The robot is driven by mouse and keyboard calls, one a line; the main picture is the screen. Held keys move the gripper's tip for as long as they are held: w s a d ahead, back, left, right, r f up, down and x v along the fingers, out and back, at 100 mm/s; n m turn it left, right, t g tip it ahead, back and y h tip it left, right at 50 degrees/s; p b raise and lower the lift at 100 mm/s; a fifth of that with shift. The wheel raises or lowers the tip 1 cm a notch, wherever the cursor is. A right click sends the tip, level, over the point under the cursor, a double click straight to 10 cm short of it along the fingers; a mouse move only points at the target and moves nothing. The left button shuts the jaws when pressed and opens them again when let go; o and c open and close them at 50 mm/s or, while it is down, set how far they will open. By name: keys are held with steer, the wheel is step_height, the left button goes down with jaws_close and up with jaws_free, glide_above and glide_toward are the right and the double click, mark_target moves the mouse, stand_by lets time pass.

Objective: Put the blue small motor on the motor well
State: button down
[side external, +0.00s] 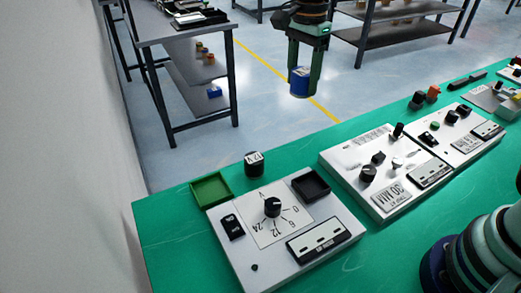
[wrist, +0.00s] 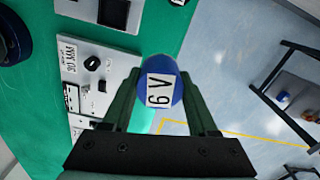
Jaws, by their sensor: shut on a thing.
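The blue small motor (side external: 299,82) is a short cylinder; in the wrist view its round end (wrist: 177,73) carries a white label reading "6 V". My gripper (side external: 303,78) is shut on the motor, with a dark green finger on each side of it, pointing down. It holds the motor in the air, beyond the far edge of the green table in the side view. No well is labelled legibly; a black square open-topped box (side external: 311,183) sits on the nearest white panel (side external: 240,262), well below and apart from the motor. I cannot tell for certain that it is the motor well.
A green open tray (side external: 211,191) and a black cylinder with a white label (side external: 254,165) stand behind the nearest panel. That panel has a black knob (side external: 272,207). More white panels with knobs (side external: 380,182) stand to the right. Shelves stand beyond the table.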

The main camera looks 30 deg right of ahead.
steer(key=s+d+r+n, duration=0.2)
steer(key=s+d+n, duration=0.6)
steer(key=n, duration=0.5)
steer(key=m, duration=1.5)
glide_above(475, 182)
step_height(475, 182, down, 3)
step_height(475, 182, down, 19)
steer(key=shift+f, duration=0.1)
steer(key=shift+f, duration=0.2)
steer(key=shift+c, duration=0.9)
jaws_free()
